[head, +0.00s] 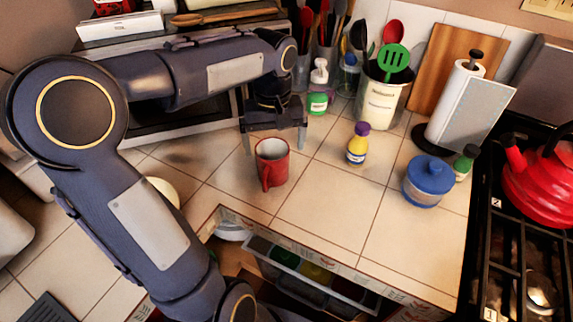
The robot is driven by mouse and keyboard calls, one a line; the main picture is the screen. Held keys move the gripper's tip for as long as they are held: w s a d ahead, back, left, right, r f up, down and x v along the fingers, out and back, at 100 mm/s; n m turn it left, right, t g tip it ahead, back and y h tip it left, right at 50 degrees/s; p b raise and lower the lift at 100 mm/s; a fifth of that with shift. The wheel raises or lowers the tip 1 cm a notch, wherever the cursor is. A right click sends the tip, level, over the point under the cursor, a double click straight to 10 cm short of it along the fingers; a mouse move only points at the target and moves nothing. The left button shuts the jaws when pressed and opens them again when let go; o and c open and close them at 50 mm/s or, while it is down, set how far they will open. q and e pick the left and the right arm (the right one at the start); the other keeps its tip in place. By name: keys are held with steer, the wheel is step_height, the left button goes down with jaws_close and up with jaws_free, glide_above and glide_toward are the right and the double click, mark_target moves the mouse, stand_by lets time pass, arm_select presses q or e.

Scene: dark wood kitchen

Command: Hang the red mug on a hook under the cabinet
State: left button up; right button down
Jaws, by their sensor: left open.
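The red mug (272,165) stands upright on the tiled counter near the middle of the head view, its handle toward the counter's front edge. My left gripper (275,146) is open and points down just behind and above the mug. One finger shows to the left of the mug's rim and the other behind it to the right; I cannot tell whether either touches the mug. The cabinet hooks are not in view. My right gripper is not in view.
A yellow bottle with a purple cap (358,144) and a blue-lidded jar (427,181) stand to the right. A utensil crock (381,104) and paper towel holder (462,100) stand behind. A red kettle (540,180) sits on the stove. An open drawer (310,272) lies below the counter edge.

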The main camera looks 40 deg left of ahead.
mark_target(273, 156)
arm_select(q)
steer(key=f, duration=0.6)
steer(key=shift+s+a, duration=0.1)
steer(key=shift+a, duration=0.1)
steer(key=shift+r, duration=0.1)
steer(key=c, duration=1.3)
steer(key=shift+o, duration=0.2)
steer(key=shift+r, duration=0.6)
step_height(273, 156, up, 3)
steer(key=shift+s+d+f, duration=0.1)
steer(key=shift+s+f, duration=0.05)
steer(key=shift+f, duration=0.05)
steer(key=s+d+r, duration=0.6)
steer(key=s+r, duration=0.3)
steer(key=s, duration=0.3)
steer(key=shift+s, duration=0.15)
